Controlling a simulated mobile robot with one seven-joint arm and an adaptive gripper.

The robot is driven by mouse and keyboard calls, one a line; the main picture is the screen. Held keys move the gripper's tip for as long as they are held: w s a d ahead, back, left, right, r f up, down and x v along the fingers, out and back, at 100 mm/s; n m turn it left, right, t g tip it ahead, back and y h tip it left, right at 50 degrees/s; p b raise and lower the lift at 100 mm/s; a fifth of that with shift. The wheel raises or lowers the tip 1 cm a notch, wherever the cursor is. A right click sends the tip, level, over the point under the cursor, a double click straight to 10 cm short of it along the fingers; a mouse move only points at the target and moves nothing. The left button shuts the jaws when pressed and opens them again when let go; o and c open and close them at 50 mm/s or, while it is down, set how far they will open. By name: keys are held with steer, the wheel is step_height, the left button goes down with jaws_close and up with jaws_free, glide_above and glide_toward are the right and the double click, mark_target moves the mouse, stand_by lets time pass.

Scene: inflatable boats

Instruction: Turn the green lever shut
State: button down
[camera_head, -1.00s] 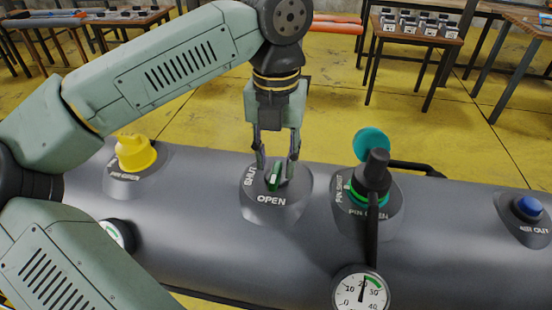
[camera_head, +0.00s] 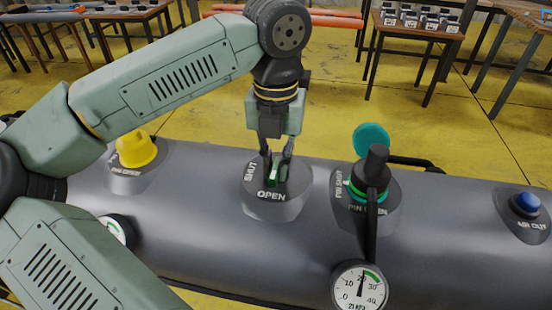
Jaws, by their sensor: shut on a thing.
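The green lever (camera_head: 272,177) stands on a dark grey valve base (camera_head: 276,208) on top of the grey boat tube. The base carries the words OPEN at its front and SHUT at its left. The lever lies roughly front to back, with its near end towards OPEN. My gripper (camera_head: 277,178) points down over the valve, its two fingers on either side of the lever and closed on it. The fingers hide part of the lever.
A yellow cap (camera_head: 136,150) is on the tube at left. At right are a black valve with a hose and teal cap (camera_head: 372,140), a pressure gauge (camera_head: 361,287) and a blue button (camera_head: 527,203). Tables stand behind on the yellow floor.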

steer(key=shift+f+m+b, duration=0.1)
steer(key=shift+m+b, duration=0.3)
steer(key=shift+f+m+b, duration=0.1)
steer(key=shift+m+b, duration=0.45)
steer(key=shift+m, duration=0.05)
steer(key=m+b, duration=0.1)
steer(key=m, duration=0.1)
steer(key=shift+w+a+m+b, duration=0.1)
steer(key=shift+m+b, duration=0.2)
steer(key=shift+b, duration=0.05)
steer(key=m+b, duration=0.1)
steer(key=m, duration=0.2)
steer(key=m+b, duration=0.1)
steer(key=m, duration=0.2)
steer(key=shift+w+a, duration=0.15)
steer(key=m, duration=0.3)
steer(key=shift+w+r+m+b, duration=0.2)
steer(key=shift+m+b, duration=0.1)
steer(key=shift+m, duration=1.9)
steer(key=c, duration=1.6)
jaws_free()
